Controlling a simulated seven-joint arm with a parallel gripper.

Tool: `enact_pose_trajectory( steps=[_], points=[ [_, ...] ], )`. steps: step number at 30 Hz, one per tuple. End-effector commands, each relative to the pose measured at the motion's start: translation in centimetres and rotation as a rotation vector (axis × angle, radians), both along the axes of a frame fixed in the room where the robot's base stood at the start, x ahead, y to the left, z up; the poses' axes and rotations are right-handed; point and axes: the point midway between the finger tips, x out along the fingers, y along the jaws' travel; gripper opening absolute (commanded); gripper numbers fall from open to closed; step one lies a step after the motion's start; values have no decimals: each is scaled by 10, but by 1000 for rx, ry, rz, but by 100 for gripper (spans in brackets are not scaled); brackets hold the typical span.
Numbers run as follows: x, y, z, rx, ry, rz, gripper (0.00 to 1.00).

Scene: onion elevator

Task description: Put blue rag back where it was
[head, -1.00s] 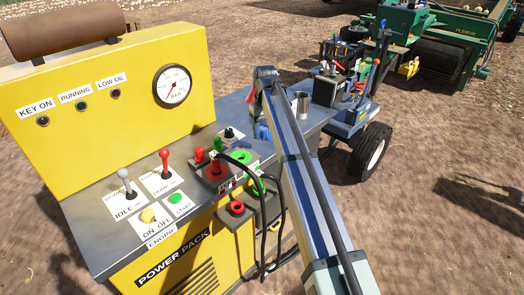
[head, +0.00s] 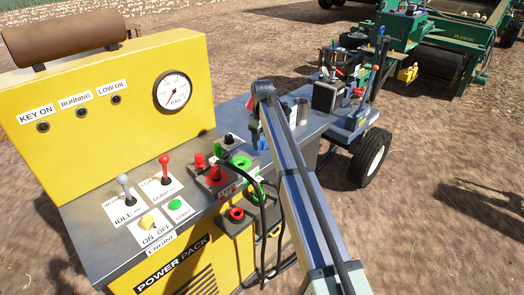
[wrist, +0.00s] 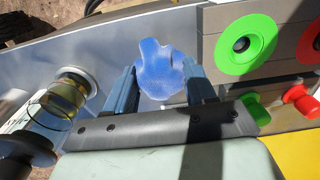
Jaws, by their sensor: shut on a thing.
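The blue rag (wrist: 165,68) is a crumpled, bright blue bundle between the two fingers of my gripper (wrist: 158,92) in the wrist view. My gripper is shut on it, over the grey metal top. In the head view a small patch of the rag (head: 263,143) shows beside my arm, near the green ring coupling; my arm hides the rest. I cannot tell whether the rag touches the metal top (wrist: 105,55).
Green (wrist: 246,44) and red couplings stand close to the right of my gripper in the wrist view. A shiny cylindrical container (wrist: 68,98) is at the left. The yellow power pack (head: 105,95) has levers in front. A wheeled cart (head: 350,115) stands behind right.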

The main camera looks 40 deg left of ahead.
Motion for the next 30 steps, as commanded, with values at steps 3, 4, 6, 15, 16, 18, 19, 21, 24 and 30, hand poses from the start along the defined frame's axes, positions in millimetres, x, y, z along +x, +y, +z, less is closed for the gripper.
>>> enact_pose_trajectory(
  steps=[3,4,6,15,16,18,19,21,24,30],
  points=[
    [0,0,-11,0,0,-1,22],
    [0,0,-13,1,0,-1,22],
    [0,0,-18,0,0,-1,22],
    [0,0,-48,1,0,-1,22],
    [0,0,-48,1,-1,-1,22],
    [0,0,-48,1,-1,-1,22],
    [0,0,-48,1,-1,-1,22],
    [0,0,-47,1,-1,-1,22],
    [0,0,-49,1,-1,-1,22],
    [0,0,-50,1,-1,-1,66]
  ],
)
